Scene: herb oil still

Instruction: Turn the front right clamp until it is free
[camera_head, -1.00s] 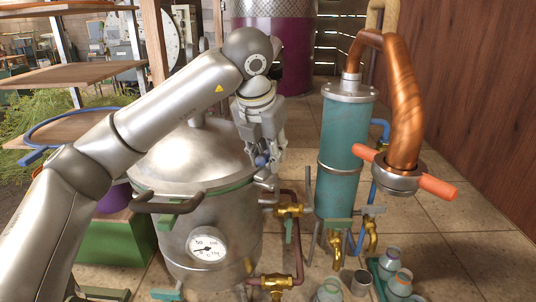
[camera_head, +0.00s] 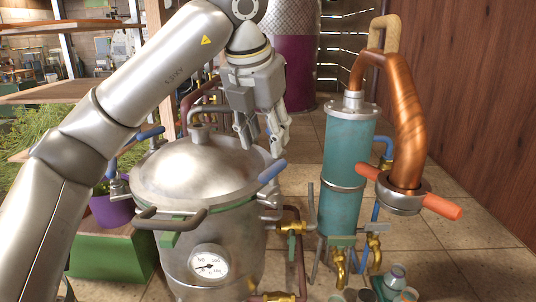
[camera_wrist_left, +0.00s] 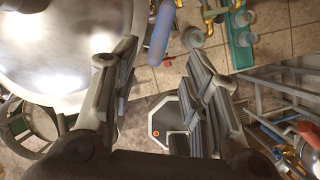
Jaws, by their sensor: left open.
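The front right clamp (camera_head: 272,171) has a blue handle and sits on the right rim of the steel still pot (camera_head: 210,225). Its handle slants up and outward to the right. In the left wrist view the blue handle (camera_wrist_left: 160,33) shows beyond the fingers, at the edge of the lid (camera_wrist_left: 70,45). My left gripper (camera_head: 262,146) is open and empty, above and just behind the handle, apart from it as far as I can tell. My right gripper is not in view.
Other blue-handled clamps (camera_head: 150,133) are at the pot's left side. The teal condenser (camera_head: 347,165) with its copper pipe (camera_head: 407,120) stands to the right. Brass valves (camera_head: 294,227) and pipes are low between them. Bottles (camera_head: 396,277) stand on the floor at front right.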

